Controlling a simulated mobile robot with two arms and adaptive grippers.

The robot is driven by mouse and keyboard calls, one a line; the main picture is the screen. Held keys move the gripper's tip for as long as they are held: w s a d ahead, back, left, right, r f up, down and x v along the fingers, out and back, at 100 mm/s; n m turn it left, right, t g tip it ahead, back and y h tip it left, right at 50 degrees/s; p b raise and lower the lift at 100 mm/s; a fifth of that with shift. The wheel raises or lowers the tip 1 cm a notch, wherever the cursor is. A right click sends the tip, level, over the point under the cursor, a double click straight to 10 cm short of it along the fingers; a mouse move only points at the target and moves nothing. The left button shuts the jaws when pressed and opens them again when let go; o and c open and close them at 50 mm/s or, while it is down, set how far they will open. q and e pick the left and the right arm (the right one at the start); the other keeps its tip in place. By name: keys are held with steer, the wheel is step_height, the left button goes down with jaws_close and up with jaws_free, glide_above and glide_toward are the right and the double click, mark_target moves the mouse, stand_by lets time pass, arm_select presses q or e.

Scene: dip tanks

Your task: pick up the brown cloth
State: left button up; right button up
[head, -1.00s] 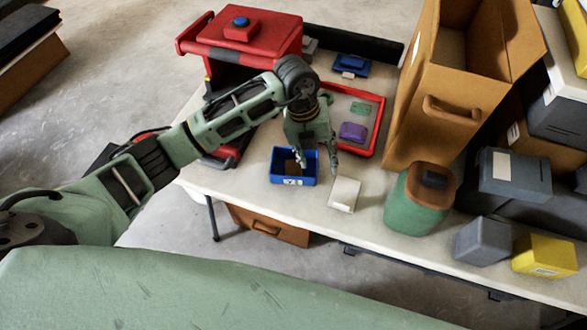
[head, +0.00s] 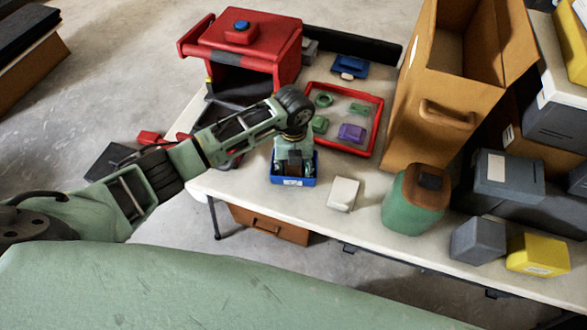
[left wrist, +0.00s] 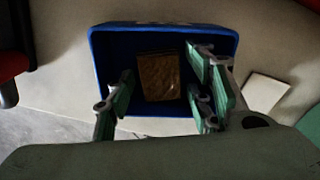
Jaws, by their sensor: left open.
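The brown cloth (left wrist: 159,78) lies flat inside the small blue bin (left wrist: 113,42) in the left wrist view. In the head view the blue bin (head: 293,181) stands near the front edge of the table, and the cloth in it is hidden by my gripper. My left gripper (head: 294,165) points down over the bin. In the left wrist view its fingers (left wrist: 160,98) are spread apart, on the left and right sides of the cloth, with nothing between them held. I cannot tell how far the fingertips are above the cloth. My right gripper is not in view.
A white box (head: 343,194) stands right of the bin. Behind it a red-rimmed tray (head: 378,128) holds a purple piece (head: 351,132) and several green pieces. A red machine (head: 240,50) stands at back left. A green container (head: 413,205) and a tall brown box (head: 438,135) stand to the right.

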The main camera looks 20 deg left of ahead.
mark_target(294, 169)
arm_select(q)
steer(key=c, duration=0.8)
steer(key=shift+r, duration=0.1)
steer(key=shift+c, duration=0.2)
step_height(294, 169, up, 18)
steer(key=b, duration=0.2)
steer(key=s+a+r+n, duration=0.1)
steer(key=s+n, duration=0.6)
steer(key=n, duration=0.9)
steer(key=s+a+r+n, duration=0.2)
steer(key=s+n, duration=0.4)
steer(key=n, duration=0.9)
steer(key=shift+s+a+n, duration=0.4)
steer(key=shift+a, duration=0.15)
